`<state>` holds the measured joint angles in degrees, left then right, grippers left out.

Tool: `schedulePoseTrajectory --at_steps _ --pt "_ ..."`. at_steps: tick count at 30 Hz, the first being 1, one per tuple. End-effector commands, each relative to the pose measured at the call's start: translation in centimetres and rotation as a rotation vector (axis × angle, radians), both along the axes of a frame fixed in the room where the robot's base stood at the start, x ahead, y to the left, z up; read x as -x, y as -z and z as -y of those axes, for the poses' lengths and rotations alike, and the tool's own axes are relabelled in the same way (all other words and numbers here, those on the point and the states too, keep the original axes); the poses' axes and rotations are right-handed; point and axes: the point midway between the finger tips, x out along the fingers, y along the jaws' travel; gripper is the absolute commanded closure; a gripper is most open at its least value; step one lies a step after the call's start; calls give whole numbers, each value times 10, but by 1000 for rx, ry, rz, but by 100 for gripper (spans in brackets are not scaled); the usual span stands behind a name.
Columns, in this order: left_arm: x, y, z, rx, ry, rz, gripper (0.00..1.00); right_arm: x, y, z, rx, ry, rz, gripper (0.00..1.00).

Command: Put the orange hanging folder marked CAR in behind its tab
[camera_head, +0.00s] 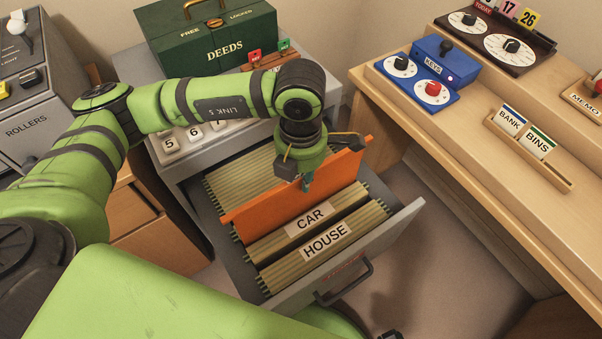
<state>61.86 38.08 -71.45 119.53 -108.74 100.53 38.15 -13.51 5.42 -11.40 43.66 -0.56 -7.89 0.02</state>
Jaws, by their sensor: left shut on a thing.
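The orange hanging folder (262,208) is upright across the open file drawer, just behind the CAR tab (310,219). It stands higher than the tan folders around it, and its lower part is hidden, so I cannot tell how deep it sits. My left gripper (306,184) points down and is shut on the folder's top edge, right of its middle. The HOUSE tab (326,241) is in front of the CAR tab. Tan folders (240,177) fill the drawer behind the orange one.
The drawer's front (385,243) has a dark handle (345,284). A green DEEDS box (207,40) stands on the cabinet behind. At right, a wooden desk (450,120) holds a blue KEYS box (445,60) and a BANK and BINS card rack (530,150).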

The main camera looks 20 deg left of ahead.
Motion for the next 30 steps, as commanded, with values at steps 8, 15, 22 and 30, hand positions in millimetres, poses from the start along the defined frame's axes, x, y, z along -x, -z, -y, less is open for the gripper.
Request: schedulePoseTrajectory --at_steps 8,15,22,30 --pt "0 9 0 1 0 1 100 -16 3 -3 -7 -3 40 60" --pt "0 19 0 0 0 0 100 -40 4 -5 -12 -7 86 60" --pt "0 36 0 1 0 1 100 -46 6 -9 -7 2 47 60" --pt "0 55 0 1 0 1 100 -45 6 -14 -3 15 -13 60"
